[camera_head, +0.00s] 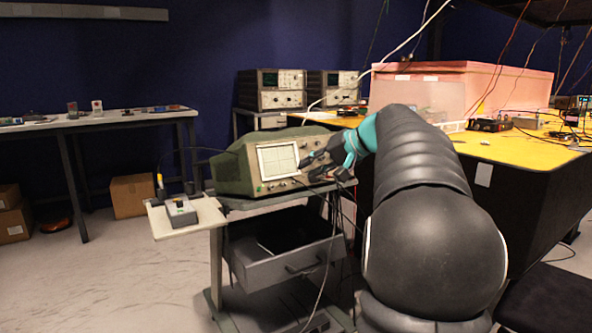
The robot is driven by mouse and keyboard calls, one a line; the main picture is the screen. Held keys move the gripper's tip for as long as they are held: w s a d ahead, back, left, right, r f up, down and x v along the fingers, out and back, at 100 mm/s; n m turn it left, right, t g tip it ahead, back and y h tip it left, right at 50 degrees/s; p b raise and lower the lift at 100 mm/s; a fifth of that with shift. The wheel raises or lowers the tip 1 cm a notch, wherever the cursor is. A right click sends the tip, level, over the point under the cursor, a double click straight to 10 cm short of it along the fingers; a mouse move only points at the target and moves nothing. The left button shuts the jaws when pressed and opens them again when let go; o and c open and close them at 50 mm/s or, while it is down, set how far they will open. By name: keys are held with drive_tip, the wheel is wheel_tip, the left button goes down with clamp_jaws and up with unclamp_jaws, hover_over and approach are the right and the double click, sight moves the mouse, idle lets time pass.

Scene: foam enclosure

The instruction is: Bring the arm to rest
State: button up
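My arm rises large at the right of the view and reaches forward and left. My gripper (318,165) is at its far end, in front of the right part of the green oscilloscope (236,170) on a cart. The fingers point left toward the oscilloscope's front panel, beside its pale screen (278,160). I cannot tell whether they touch the panel. The fingers are dark and small, so their opening is unclear. No held object shows.
The cart (216,245) has a pulled-out drawer (285,265) and a side shelf (160,222) carrying a small grey device (181,212). Cables hang by the cart. A yellow-topped bench (520,150) with a pink foam enclosure (475,90) stands right.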

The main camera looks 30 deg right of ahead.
drive_tip(key=s+a+f+m+g+h, duration=0.1)
drive_tip(key=s+f+g+h, duration=0.1)
drive_tip(key=s+f, duration=0.35)
drive_tip(key=s+a+f+m+g+h, duration=0.1)
drive_tip(key=s+a+f+g, duration=0.15)
drive_tip(key=f, duration=0.65)
drive_tip(key=s+a+f+n+h, duration=0.1)
drive_tip(key=s+a+f+n, duration=0.3)
drive_tip(key=s+a, duration=0.6)
drive_tip(key=s+a+f+n+h, duration=0.1)
drive_tip(key=s+a+f+n, duration=0.2)
drive_tip(key=s+a, duration=0.7)
drive_tip(key=shift+s+a+f+n, duration=0.35)
drive_tip(key=shift+a+n, duration=0.4)
drive_tip(key=shift+n, duration=0.05)
